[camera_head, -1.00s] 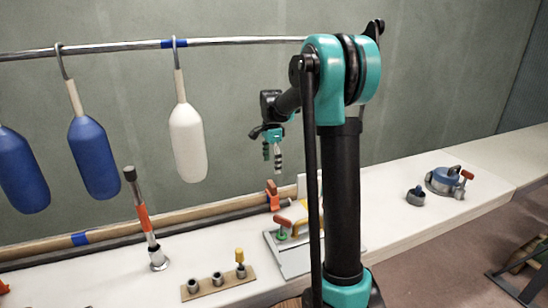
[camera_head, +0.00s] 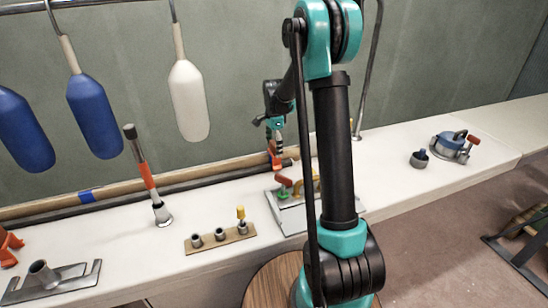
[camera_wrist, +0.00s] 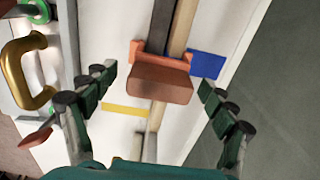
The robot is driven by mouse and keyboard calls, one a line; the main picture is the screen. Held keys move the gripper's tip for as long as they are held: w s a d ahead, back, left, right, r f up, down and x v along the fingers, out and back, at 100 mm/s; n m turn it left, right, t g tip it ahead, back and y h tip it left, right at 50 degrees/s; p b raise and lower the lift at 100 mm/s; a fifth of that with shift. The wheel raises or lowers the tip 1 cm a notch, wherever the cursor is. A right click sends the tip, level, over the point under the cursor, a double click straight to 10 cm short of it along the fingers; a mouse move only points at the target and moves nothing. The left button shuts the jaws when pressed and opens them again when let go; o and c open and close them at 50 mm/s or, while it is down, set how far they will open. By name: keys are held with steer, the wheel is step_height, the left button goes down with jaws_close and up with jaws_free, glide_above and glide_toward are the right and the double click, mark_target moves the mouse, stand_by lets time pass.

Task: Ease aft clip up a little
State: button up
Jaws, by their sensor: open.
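The aft clip, an orange clip (camera_head: 276,160), sits across the wooden pole and dark pole on the white bench in the head view. In the wrist view the clip (camera_wrist: 160,84) lies in the middle, its block face toward the camera. My gripper (camera_head: 277,143) is just above it, pointing down and partly overlapping it. In the wrist view my gripper (camera_wrist: 155,82) is open, with one finger on each side of the clip and visible gaps between. Contact is not visible. The clip's underside is hidden.
A blue tape (camera_wrist: 206,64) and a yellow strip (camera_wrist: 125,110) lie near the clip. A grey plate with a brass handle (camera_wrist: 38,72) is close on the left. An orange tool (camera_head: 147,178) stands upright on the bench. Blue and white fenders (camera_head: 188,100) hang behind.

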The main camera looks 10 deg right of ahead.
mark_target(274, 156)
steer(key=shift+f, duration=2.55)
steer(key=c, duration=1.6)
steer(key=shift+o, duration=0.2)
steer(key=shift+r, duration=0.6)
steer(key=o, duration=1.5)
steer(key=shift+o, duration=0.2)
steer(key=shift+r, duration=0.1)
